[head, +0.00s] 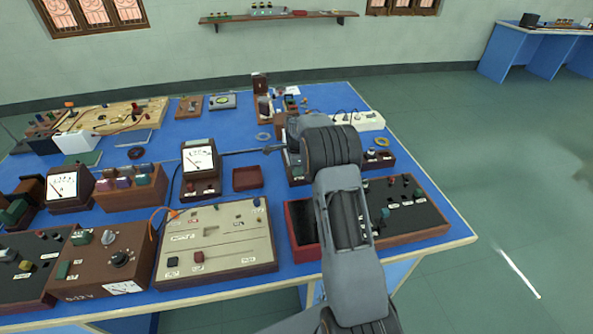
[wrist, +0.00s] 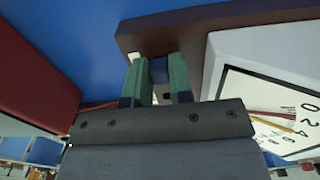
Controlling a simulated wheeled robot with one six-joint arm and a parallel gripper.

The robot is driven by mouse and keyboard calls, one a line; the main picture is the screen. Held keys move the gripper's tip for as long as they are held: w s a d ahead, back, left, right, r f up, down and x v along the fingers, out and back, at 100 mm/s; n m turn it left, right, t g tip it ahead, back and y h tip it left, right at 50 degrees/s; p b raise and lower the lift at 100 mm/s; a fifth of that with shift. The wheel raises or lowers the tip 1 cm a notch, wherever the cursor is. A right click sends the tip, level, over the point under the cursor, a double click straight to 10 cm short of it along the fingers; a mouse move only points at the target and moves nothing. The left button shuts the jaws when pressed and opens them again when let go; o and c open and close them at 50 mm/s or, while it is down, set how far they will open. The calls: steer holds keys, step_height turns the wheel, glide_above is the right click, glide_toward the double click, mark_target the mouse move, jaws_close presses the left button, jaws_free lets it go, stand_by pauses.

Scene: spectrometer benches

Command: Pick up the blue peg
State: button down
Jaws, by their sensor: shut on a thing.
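My gripper (wrist: 158,88) shows in the wrist view with two green fingers shut on the blue peg (wrist: 159,71). Only a small dark blue face of the peg shows between the fingertips; the rest is hidden. The fingertips are close to the edge of a brown wooden base (wrist: 220,22), beside a white-faced meter. I cannot tell whether the peg touches the base. In the head view the gripper is too small and too much covered by my arm to make out the peg.
The meter (wrist: 285,105) stands close on the right in the wrist view, and a red-brown box (wrist: 35,60) on the left. In the head view the blue bench (head: 225,128) is crowded with instruments, including a beige panel (head: 220,235) in front. Bare bench shows behind the meter.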

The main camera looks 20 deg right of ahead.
steer(key=shift+r, duration=0.65)
steer(key=shift+s+d+r, duration=1.15)
steer(key=shift+s+r, duration=2.15)
steer(key=shift+r, duration=0.45)
steer(key=shift+s+d+r, duration=1.1)
steer(key=shift+s+r, duration=2.2)
steer(key=shift+r, duration=0.4)
steer(key=w+d+f+n+p, duration=0.1)
steer(key=w+f+n+p, duration=0.3)
steer(key=w+f, duration=0.5)
steer(key=w, duration=0.2)
steer(key=shift+w+d+f+p, duration=0.3)
steer(key=shift+w+d, duration=0.1)
steer(key=shift+f, duration=0.1)
